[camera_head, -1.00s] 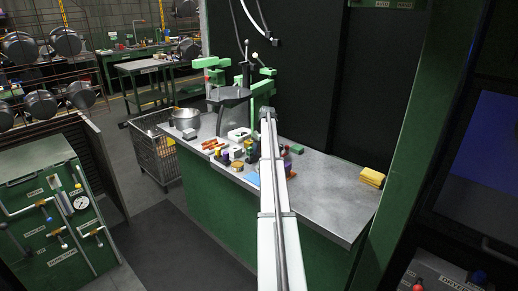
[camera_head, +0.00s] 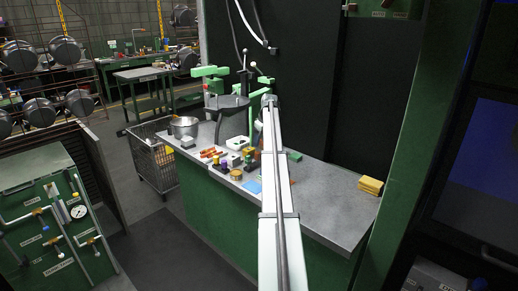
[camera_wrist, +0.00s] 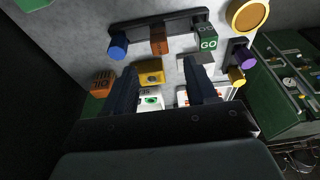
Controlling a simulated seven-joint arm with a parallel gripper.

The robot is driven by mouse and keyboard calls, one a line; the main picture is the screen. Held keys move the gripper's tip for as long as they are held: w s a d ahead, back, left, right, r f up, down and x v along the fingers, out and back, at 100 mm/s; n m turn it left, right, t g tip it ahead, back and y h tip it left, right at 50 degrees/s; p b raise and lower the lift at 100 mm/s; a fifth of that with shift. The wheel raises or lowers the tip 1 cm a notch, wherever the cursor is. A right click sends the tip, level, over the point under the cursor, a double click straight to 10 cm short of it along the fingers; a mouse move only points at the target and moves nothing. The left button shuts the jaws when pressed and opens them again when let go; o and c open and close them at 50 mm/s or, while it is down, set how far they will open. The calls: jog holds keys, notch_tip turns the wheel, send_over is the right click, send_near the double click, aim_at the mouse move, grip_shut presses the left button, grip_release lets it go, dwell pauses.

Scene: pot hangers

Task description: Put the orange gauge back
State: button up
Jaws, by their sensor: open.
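In the wrist view, an orange block with dark markings (camera_wrist: 103,82) stands left of my left finger. A second, orange-brown block (camera_wrist: 158,40) is at the dark rack (camera_wrist: 180,22), between a blue cylinder (camera_wrist: 118,45) and a green block marked GO (camera_wrist: 208,40). I cannot tell which of the two is the orange gauge. My gripper (camera_wrist: 163,66) is open above the bench, its fingers apart. A yellow block with a hole (camera_wrist: 150,76) shows between the fingers, and I see no grip on it. In the head view my arm hides the gripper.
A purple cylinder (camera_wrist: 246,59), a yellow cylinder (camera_wrist: 236,78) and a round gold tin (camera_wrist: 247,14) lie to the right. In the head view, a pot (camera_head: 184,127) stands at the bench's far left and yellow sponges (camera_head: 371,186) at its right. The bench's right part (camera_head: 325,185) is mostly clear.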

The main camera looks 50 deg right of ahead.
jog(key=shift+v, duration=1.4)
